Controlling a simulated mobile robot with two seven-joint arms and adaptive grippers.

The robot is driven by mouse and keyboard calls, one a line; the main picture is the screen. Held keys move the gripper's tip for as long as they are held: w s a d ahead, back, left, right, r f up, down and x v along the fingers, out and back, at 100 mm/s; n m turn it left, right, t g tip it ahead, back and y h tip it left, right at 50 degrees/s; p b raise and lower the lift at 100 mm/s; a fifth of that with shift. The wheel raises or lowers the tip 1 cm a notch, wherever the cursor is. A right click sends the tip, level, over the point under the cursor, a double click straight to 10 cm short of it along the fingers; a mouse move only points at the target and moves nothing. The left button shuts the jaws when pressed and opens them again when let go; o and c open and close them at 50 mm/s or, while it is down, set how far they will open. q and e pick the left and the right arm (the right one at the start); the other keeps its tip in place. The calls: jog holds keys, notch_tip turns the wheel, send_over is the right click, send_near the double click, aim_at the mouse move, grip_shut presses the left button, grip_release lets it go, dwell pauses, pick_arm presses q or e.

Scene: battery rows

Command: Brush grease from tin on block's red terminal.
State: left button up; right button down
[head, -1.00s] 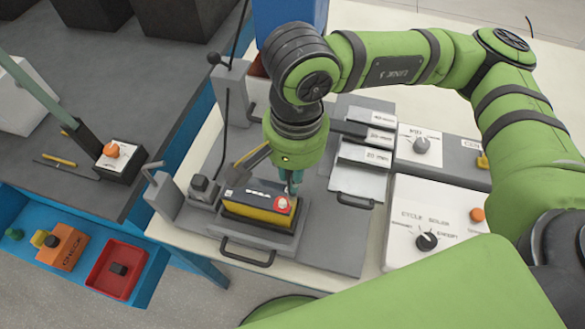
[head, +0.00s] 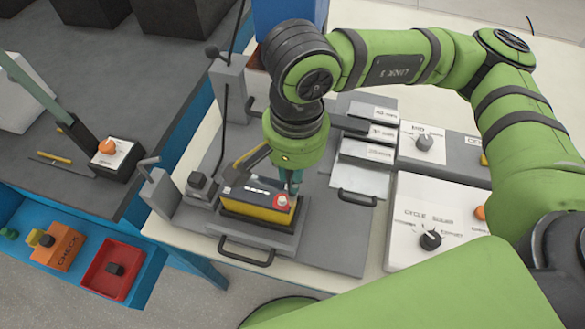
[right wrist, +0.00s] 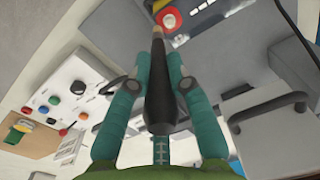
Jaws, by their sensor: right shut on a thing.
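The block (head: 250,207) is a yellow and black battery in a grey holder on the bench. Its red terminal (head: 282,201) is at the right end of its top, and also shows at the top of the right wrist view (right wrist: 169,20). My right gripper (head: 295,183) is just behind and above that end. In the right wrist view my right gripper (right wrist: 158,75) is shut on a brush (right wrist: 160,100) with a dark handle. The brush's pale tip appears close to the red terminal; I cannot tell if they touch. I cannot make out the grease tin. My left gripper is not in view.
A lever stand (head: 165,190) and a small dark post (head: 198,183) stand left of the block. Labelled grey plates (head: 362,178) and a white control box (head: 425,215) are to the right. A red tray (head: 111,270) lies in the blue trough at lower left.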

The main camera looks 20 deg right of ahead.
jog(key=shift+f+b, duration=0.3)
jog(key=shift+b, duration=0.05)
jog(key=shift+w+a+b, duration=0.45)
jog(key=shift+a+b, duration=0.05)
jog(key=shift+a, duration=0.2)
jog(key=b, duration=0.3)
jog(key=shift+w+a, duration=0.25)
jog(key=shift+a, duration=0.05)
jog(key=shift+s+d+b, duration=0.6)
jog(key=shift+s+d, duration=0.1)
jog(key=shift+d, duration=0.3)
